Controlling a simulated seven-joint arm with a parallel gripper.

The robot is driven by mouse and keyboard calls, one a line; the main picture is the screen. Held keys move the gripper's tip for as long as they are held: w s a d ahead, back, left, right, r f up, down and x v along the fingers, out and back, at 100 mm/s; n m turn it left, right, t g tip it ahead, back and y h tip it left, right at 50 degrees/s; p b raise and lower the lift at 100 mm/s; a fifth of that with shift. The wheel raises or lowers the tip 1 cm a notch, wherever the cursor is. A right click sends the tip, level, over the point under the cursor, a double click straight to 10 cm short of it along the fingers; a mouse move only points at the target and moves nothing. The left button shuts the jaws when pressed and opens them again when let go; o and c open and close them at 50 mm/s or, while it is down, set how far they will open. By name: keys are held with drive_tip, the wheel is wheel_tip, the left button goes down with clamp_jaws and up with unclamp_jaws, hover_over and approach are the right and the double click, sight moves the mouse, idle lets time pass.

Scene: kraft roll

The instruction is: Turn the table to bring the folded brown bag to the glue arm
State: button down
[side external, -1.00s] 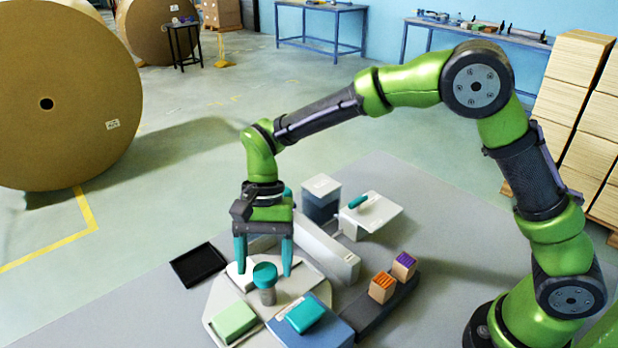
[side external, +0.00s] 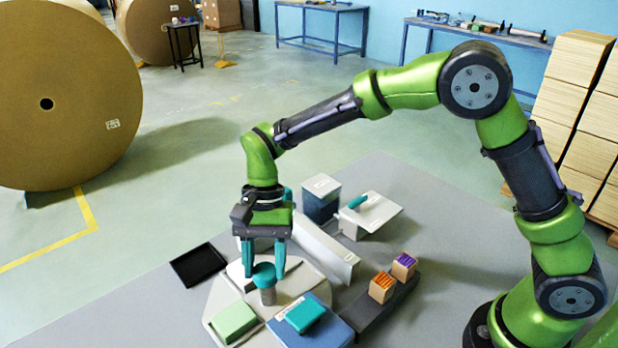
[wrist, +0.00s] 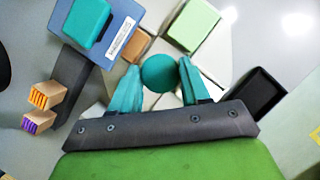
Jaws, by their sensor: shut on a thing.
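The table is a pale many-sided turntable (side external: 222,298) with a teal-topped knob (side external: 264,275) standing on it. My gripper (side external: 264,268) points down with its teal fingers shut on the knob. In the wrist view, the fingers (wrist: 158,82) touch both sides of the round teal knob top (wrist: 159,72). A small brown piece (wrist: 137,46), perhaps the folded brown bag, shows beside a labelled blue block (wrist: 112,40); I cannot make it out in the side view. Which part is the glue arm is unclear; the blue block (side external: 335,330) with a teal top reaches over the turntable's edge.
A green block (side external: 235,320) sits at the turntable's front. A long pale bar (side external: 328,252) stands close behind my gripper. A black tray (side external: 199,265) lies left. A dark rail (side external: 375,312) with two small striped blocks is at right.

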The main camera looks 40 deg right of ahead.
drive_tip(key=shift+n, duration=0.4)
drive_tip(key=shift+w+a+n+g+h, duration=0.1)
drive_tip(key=shift+n+g+h, duration=0.45)
drive_tip(key=shift+n, duration=1.15)
drive_tip(key=shift+a+n+h, duration=0.1)
drive_tip(key=shift+n+h, duration=0.95)
drive_tip(key=shift+n, duration=1.15)
drive_tip(key=shift+a+r+n+h, duration=0.1)
drive_tip(key=shift+n+h, duration=0.8)
drive_tip(key=shift+n, duration=1.4)
drive_tip(key=shift+a+n+t+h, duration=0.1)
drive_tip(key=shift+n+t+h, duration=0.4)
drive_tip(key=shift+n, duration=1.8)
drive_tip(key=c, duration=0.5)
unclamp_jaws()
drive_tip(key=shift+c, duration=0.2)
